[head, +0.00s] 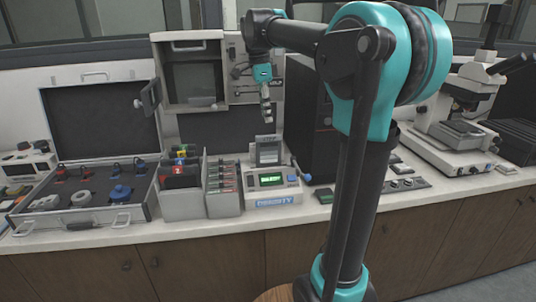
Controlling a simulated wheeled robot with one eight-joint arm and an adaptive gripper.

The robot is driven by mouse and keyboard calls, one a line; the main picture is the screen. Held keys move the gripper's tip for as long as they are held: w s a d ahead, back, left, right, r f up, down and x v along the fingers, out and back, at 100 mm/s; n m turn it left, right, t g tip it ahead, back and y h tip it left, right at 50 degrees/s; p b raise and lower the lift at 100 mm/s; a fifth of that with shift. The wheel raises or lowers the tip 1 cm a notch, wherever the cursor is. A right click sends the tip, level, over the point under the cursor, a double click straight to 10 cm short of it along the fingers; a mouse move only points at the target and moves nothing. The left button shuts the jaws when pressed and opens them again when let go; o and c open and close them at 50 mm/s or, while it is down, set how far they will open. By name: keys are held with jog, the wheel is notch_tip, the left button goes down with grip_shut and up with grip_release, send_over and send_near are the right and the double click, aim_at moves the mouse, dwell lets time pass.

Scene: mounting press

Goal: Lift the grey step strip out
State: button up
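My gripper (267,112) hangs fingers down in the head view, above the small instrument (272,188) with a green display. Its fingers look close together, but they are too small to tell open from shut. No object shows clearly between them. I cannot pick out the grey step strip with certainty. A narrow grey rack (223,203) left of the instrument holds several thin upright pieces with red marks. A wider grey holder (182,207) beside it holds dark pieces with coloured, numbered tabs. A grey framed plate (268,150) stands upright at the back of the instrument.
An open case (84,228) with round fittings lies at the left, its lid raised. A tall dark cabinet (306,122) stands behind and right of the instrument. A microscope (462,120) stands at the right. The counter front (250,222) is a narrow clear strip.

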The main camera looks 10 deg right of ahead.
aim_at(268, 135)
jog(key=shift+d+f, duration=0.15)
jog(key=shift+f, duration=1.8)
jog(key=shift+d+f, duration=0.15)
jog(key=shift+f, duration=1.8)
jog(key=shift+f, duration=0.25)
grip_shut()
